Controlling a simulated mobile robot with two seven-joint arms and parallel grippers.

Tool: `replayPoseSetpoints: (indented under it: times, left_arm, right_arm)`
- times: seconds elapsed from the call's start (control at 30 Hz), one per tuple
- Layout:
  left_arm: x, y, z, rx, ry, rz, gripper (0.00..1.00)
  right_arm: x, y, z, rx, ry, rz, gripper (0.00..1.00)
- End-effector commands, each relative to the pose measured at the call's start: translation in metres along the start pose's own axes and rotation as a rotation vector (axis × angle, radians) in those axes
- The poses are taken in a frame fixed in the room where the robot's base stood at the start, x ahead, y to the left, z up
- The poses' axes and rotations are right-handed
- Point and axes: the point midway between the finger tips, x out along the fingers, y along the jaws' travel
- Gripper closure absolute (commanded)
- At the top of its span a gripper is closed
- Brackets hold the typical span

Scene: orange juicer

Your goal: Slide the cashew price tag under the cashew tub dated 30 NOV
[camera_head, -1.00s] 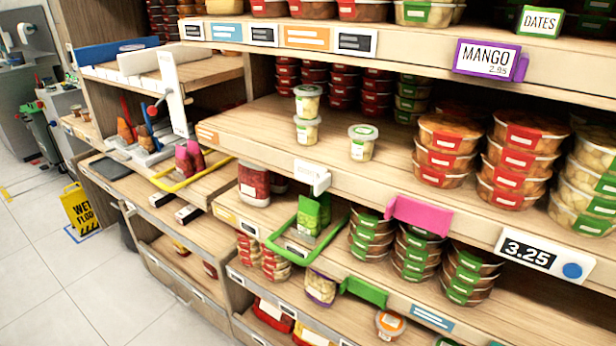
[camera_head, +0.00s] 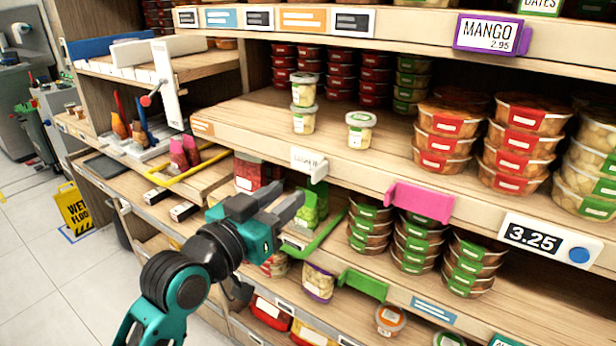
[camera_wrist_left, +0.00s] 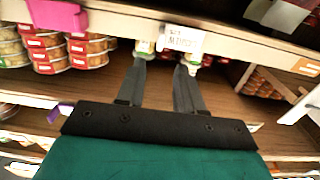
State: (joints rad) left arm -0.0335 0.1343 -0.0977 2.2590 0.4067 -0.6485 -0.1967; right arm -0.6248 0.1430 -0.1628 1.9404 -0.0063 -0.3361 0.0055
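The white cashew price tag (camera_head: 308,163) is on the front edge of the middle shelf. Behind it on the shelf are a stack of two small cashew tubs (camera_head: 303,118) and a single tub (camera_head: 360,131) to its right. Their dates are too small to read. My left gripper (camera_head: 286,196) is open and empty, below and in front of the tag, apart from it. In the left wrist view, which is upside down, the tag (camera_wrist_left: 182,39) is beyond the fingertips of the open gripper (camera_wrist_left: 160,68). My right gripper is not in view.
A pink blank holder (camera_head: 420,201) and a 3.25 tag (camera_head: 546,240) are on the same shelf edge to the right. Red-labelled tubs (camera_head: 444,138) stand right of the single tub. Bare shelf surface (camera_head: 250,122) lies left of the stack.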

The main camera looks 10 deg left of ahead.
Motion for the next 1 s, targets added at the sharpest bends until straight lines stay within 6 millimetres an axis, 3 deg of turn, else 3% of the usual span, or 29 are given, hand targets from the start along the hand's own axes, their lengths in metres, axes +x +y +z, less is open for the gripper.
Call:
replayPoseSetpoints:
  times: [0.2, 0.4, 0.83, 1.0]
  left_arm:
    - [0.045, 0.0, -0.001, -0.003, 0.001, 0.0, 0.64]
    - [0.069, 0.0, 0.001, -0.001, -0.001, 0.0, 0.64]
    - [0.077, 0.0, 0.001, -0.001, -0.001, 0.0, 0.64]
    - [0.077, 0.0, 0.001, -0.001, -0.001, 0.0, 0.8]
  right_arm:
    - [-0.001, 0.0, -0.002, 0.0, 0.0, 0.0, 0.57]
    - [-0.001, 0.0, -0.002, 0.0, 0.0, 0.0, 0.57]
    - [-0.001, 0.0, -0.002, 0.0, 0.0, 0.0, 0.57]
    - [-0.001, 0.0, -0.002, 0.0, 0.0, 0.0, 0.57]
